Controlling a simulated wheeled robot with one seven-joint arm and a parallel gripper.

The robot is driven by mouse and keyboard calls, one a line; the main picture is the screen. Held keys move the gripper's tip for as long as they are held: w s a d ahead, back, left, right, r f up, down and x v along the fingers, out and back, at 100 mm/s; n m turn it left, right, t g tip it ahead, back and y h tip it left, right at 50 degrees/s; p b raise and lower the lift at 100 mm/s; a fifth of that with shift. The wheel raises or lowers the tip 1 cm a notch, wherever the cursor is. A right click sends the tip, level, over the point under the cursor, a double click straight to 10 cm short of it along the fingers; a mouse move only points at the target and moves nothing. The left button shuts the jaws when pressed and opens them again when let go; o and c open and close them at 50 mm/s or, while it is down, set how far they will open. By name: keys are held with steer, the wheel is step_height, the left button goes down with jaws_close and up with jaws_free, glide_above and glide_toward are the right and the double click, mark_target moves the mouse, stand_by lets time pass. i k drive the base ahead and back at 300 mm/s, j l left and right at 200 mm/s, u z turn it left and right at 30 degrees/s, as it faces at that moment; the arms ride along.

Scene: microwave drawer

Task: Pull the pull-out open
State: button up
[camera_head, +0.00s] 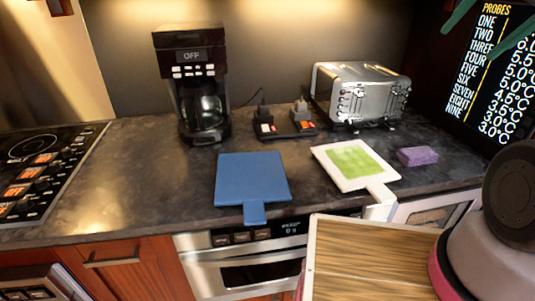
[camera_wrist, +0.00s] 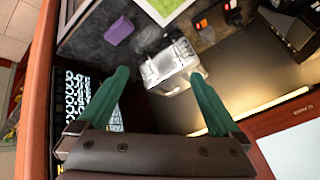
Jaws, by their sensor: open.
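No part is clearly marked as the pull-out. Below the counter, a steel-fronted appliance (camera_head: 240,268) with a bar handle and a display looks shut. To its right, a pale-framed wooden panel (camera_head: 365,262) juts out at the bottom of the head view; I cannot tell whether it belongs to the pull-out. Another light-framed front with a window (camera_head: 432,213) shows partly behind it. My gripper (camera_wrist: 158,76) has green fingers spread apart with nothing between them. In the head view its fingers show at the upper right, in front of the dark text panel, well above the counter fronts.
On the dark counter (camera_head: 130,165) stand a coffee maker (camera_head: 190,85), a toaster (camera_head: 360,95), a blue board (camera_head: 252,180), a white-and-green board (camera_head: 352,163) and a purple sponge (camera_head: 417,156). A cooktop (camera_head: 40,165) is at left. A dark text panel (camera_head: 497,75) stands at right.

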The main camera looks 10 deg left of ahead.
mark_target(149, 269)
steer(key=u, duration=2.3)
